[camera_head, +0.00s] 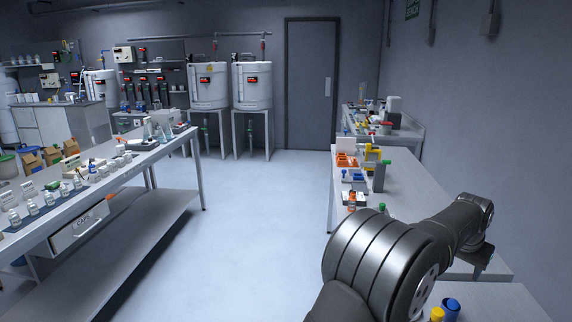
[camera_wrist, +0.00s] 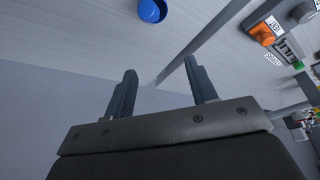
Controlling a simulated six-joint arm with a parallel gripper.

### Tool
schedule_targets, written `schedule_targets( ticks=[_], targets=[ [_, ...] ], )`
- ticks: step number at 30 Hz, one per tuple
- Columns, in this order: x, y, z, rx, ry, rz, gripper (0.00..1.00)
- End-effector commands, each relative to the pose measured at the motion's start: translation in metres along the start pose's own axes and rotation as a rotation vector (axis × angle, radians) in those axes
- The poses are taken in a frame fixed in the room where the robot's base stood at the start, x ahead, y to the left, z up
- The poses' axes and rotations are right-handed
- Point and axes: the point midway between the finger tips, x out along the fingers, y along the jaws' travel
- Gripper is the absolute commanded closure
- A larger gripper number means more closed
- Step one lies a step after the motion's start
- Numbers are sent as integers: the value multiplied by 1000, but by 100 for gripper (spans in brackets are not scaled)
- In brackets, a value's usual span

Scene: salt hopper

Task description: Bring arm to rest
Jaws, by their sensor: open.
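My arm reaches in from the bottom of the head view and bends to the right, over the right-hand bench (camera_head: 420,195). My gripper (camera_wrist: 161,85) shows in the wrist view with its two dark fingers spread apart and nothing between them. The gripper's fingers are not clearly visible in the head view. A blue round item (camera_wrist: 153,11) lies on the light bench top beyond the fingers, apart from them.
A blue cup (camera_head: 450,308) and a yellow item (camera_head: 437,314) stand close by my arm. Orange and grey devices (camera_head: 346,160) crowd the right bench's far end. A long left bench (camera_head: 110,180) holds several bottles. The floor (camera_head: 250,220) between is clear.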

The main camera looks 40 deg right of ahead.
Motion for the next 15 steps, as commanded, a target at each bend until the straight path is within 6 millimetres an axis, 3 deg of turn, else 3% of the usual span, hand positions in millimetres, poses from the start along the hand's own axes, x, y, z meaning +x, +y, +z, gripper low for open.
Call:
schedule_targets(
  ticks=[10, 13, 15],
  targets=[
    [70, 0, 0, 0, -2, 0, 48],
    [84, 0, 0, 0, 0, 0, 48],
    [76, 0, -5, 0, 5, 0, 48]
  ],
)
